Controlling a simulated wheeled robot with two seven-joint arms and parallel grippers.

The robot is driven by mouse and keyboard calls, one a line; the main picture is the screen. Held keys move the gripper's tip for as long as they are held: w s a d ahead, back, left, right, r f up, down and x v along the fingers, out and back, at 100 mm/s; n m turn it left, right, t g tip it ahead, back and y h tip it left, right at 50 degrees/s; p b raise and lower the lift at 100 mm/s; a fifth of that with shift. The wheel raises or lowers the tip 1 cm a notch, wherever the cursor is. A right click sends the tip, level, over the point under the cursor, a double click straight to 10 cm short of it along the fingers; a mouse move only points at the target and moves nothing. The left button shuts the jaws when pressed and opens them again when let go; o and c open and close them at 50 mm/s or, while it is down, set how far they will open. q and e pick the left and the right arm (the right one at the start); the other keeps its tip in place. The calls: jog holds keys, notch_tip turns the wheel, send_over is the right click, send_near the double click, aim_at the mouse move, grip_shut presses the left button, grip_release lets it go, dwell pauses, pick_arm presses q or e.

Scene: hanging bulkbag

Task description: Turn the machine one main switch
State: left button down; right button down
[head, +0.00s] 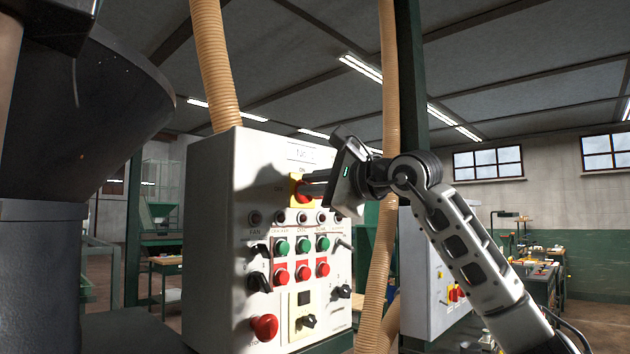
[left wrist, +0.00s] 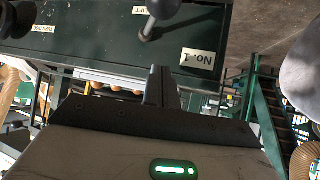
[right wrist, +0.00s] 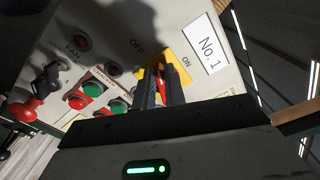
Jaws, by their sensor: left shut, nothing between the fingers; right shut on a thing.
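The main switch (head: 296,191) is a red knob on a yellow plate, high on the front of the grey control cabinet (head: 212,215). My right gripper (head: 309,186) reaches in from the right and is shut on the switch knob. In the right wrist view the fingers (right wrist: 160,86) lie over the yellow plate (right wrist: 180,62), between the printed words OFF and ON, beside a No.1 label (right wrist: 208,45). The fingers hide most of the knob, so its exact angle cannot be told. My left gripper (left wrist: 161,88) shows only in the left wrist view, shut and empty.
Below the switch are lamps, green buttons (head: 302,246), red buttons (head: 302,270), black selectors and a red mushroom button (head: 264,327). A beige hose (head: 382,200) hangs right of the cabinet. A dark green panel (left wrist: 110,40) with a ball-ended lever (left wrist: 163,10) is near my left gripper.

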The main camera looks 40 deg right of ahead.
pick_arm(q)
jog(key=shift+d, duration=0.15)
pick_arm(e)
jog(key=n, duration=0.2)
jog(key=f+n, duration=0.1)
jog(key=n, duration=0.1)
jog(key=shift+a+n, duration=0.1)
jog(key=shift+n, duration=0.2)
dwell(0.3)
jog(key=c, duration=1.5)
grip_release()
jog(key=shift+o, duration=0.2)
jog(key=shift+s, duration=0.15)
